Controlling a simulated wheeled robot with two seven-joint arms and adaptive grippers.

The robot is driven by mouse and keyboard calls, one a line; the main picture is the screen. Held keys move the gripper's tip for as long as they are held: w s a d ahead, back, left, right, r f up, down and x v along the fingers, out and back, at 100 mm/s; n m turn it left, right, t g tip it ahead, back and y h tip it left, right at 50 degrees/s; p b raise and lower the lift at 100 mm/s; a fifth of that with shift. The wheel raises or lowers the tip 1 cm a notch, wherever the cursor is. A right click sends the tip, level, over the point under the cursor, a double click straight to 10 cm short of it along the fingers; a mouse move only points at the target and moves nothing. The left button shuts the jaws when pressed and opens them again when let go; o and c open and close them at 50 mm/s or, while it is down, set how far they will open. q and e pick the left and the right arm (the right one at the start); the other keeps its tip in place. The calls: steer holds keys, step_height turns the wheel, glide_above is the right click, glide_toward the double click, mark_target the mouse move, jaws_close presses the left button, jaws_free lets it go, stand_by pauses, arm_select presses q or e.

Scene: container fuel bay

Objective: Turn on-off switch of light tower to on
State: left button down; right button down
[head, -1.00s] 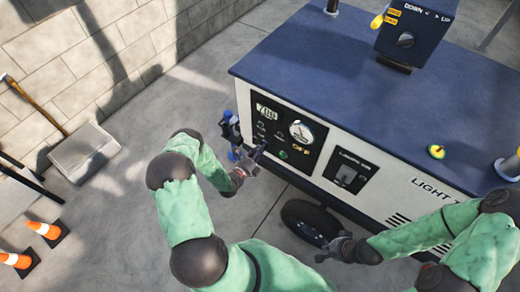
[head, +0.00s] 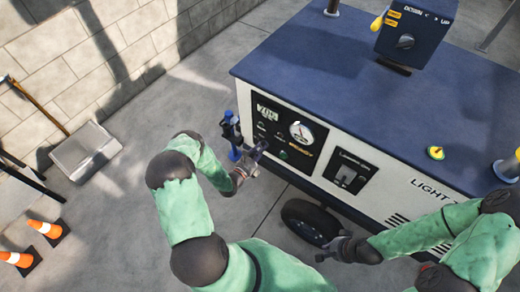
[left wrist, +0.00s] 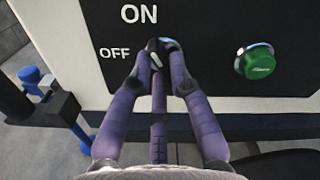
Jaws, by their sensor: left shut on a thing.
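The light tower (head: 330,75) is a white box with a dark blue top. Its black control panel (head: 294,112) is on the front, at the left end. In the left wrist view the on-off switch (left wrist: 170,43) is a small knob with a shiny rim, right of the "OFF" label and below-right of "ON". My left gripper (left wrist: 160,47) is shut on the switch. Its purple fingers hide most of the knob, so I cannot tell its exact setting. In the head view my left gripper (head: 258,152) is at the panel's lower left. My right gripper (head: 328,250) is low in front of the tower, apart from it; its jaws are unclear.
A green button (left wrist: 256,63) is right of the switch. A blue and black jack post (head: 231,130) stands at the tower's left corner. A wheel (head: 308,222) is below the body. Traffic cones (head: 45,228) and a dustpan (head: 86,152) are at the left; the floor between is clear.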

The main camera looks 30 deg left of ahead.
arm_select(q)
steer(key=shift+f, duration=0.1)
stand_by(0.3)
steer(key=c, duration=1.1)
jaws_free()
steer(key=shift+c, duration=0.2)
steer(key=s, duration=1.2)
steer(key=shift+a, duration=0.45)
